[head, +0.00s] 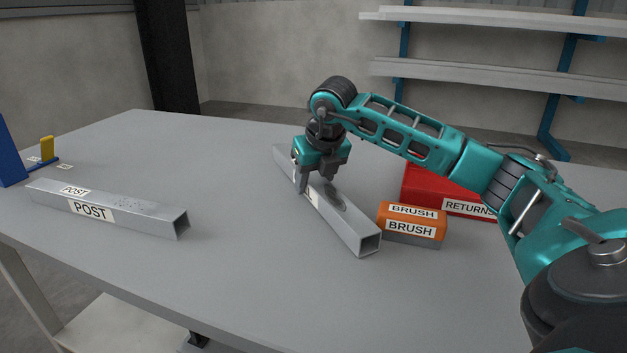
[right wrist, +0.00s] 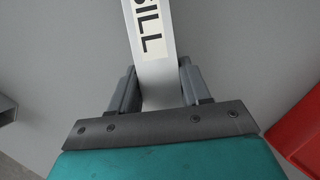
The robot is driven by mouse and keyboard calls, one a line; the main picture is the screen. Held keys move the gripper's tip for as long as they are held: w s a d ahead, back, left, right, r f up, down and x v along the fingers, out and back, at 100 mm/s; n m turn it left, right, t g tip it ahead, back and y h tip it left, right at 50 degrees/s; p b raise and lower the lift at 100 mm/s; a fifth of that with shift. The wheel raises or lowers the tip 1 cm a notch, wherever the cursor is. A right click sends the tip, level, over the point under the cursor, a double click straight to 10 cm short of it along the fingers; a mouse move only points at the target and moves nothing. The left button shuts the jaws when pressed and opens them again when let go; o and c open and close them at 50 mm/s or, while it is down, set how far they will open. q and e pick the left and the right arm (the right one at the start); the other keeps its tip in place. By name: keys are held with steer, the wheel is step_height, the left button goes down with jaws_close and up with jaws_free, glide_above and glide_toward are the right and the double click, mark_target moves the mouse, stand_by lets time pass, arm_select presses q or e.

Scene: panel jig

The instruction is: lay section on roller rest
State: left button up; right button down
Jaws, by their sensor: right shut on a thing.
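A grey square metal tube, the section labelled SILL (right wrist: 153,35), lies slantwise at the middle of the table, and it also shows in the head view (head: 343,222). It appears to rest on the tabletop or just above it; I cannot tell which. My right gripper (head: 317,185) points down over its far half and is shut on it, one finger on each side, as the right wrist view shows (right wrist: 160,92). The tube's near end is open and faces me. My left gripper is not in view. I cannot make out a roller rest in these frames.
A second tube labelled POST (head: 140,213) lies at the left of the table (head: 230,285). A blue upright with a yellow block (head: 47,148) stands at the left edge. An orange BRUSH block (head: 412,225) and a red RETURNS bin (head: 425,187) sit close right of the sill.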

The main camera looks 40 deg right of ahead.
steer(key=c, duration=0.5)
jaws_free()
steer(key=shift+f, duration=0.1)
